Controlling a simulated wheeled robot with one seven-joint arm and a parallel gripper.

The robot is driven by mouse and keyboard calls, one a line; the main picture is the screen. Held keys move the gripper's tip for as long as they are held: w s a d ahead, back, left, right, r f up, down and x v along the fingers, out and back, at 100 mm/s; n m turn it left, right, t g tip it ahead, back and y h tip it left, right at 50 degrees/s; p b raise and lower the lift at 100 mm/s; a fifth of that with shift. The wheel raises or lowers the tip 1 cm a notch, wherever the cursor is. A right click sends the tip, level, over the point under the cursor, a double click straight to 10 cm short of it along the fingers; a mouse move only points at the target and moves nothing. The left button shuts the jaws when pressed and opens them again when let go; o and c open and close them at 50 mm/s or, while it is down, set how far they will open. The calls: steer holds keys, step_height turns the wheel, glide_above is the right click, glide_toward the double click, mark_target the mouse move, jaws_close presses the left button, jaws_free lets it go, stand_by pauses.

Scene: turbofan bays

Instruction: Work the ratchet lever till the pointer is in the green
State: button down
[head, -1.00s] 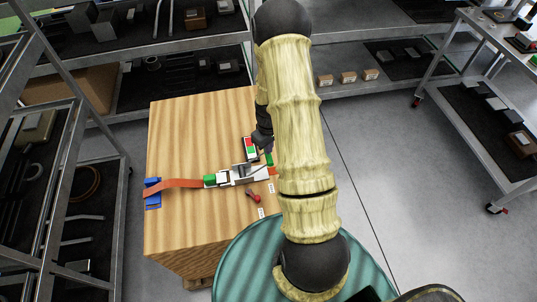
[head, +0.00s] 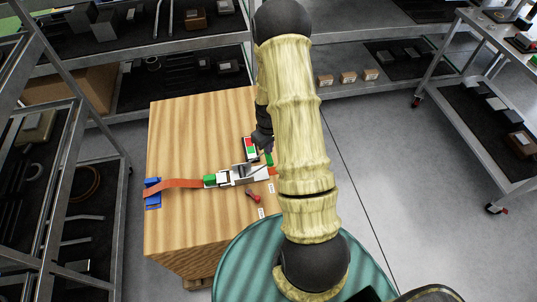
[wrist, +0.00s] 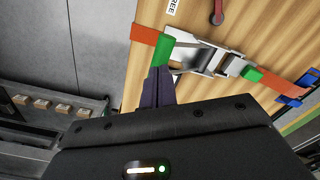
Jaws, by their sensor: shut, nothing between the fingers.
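The ratchet (head: 237,175) is a silver and white body on top of a wooden crate, in line with an orange strap (head: 180,184). Its lever ends in a green grip (head: 268,159), which also shows in the wrist view (wrist: 163,50). Another green part (head: 210,181) sits at the ratchet's strap end. My gripper (head: 266,147) is shut and empty, its fingertips (wrist: 158,75) right at the green grip; I cannot tell whether they touch. A small red and green gauge (head: 250,146) lies behind the ratchet; its pointer is too small to read.
A red-handled part (head: 253,196) lies on the crate (head: 190,130) in front of the ratchet, near small white labels. A blue fitting (head: 152,193) holds the strap at the left edge. Metal shelves stand left and behind. The crate's back left is bare.

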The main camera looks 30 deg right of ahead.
stand_by(0.4)
steer(key=shift+f+b, duration=0.85)
steer(key=shift+f, duration=0.35)
step_height(320, 180, up, 10)
steer(key=p, duration=0.7)
steer(key=s+a+r+m+t, duration=0.1)
steer(key=s+a+r, duration=0.5)
steer(key=r, duration=0.4)
steer(key=s+a+r+m+t, duration=0.1)
steer(key=s+a+r, duration=0.5)
steer(key=r, duration=0.4)
steer(key=shift+s+a+r+m+t, duration=0.3)
steer(key=shift+a+r+m, duration=0.1)
steer(key=shift+a, duration=0.4)
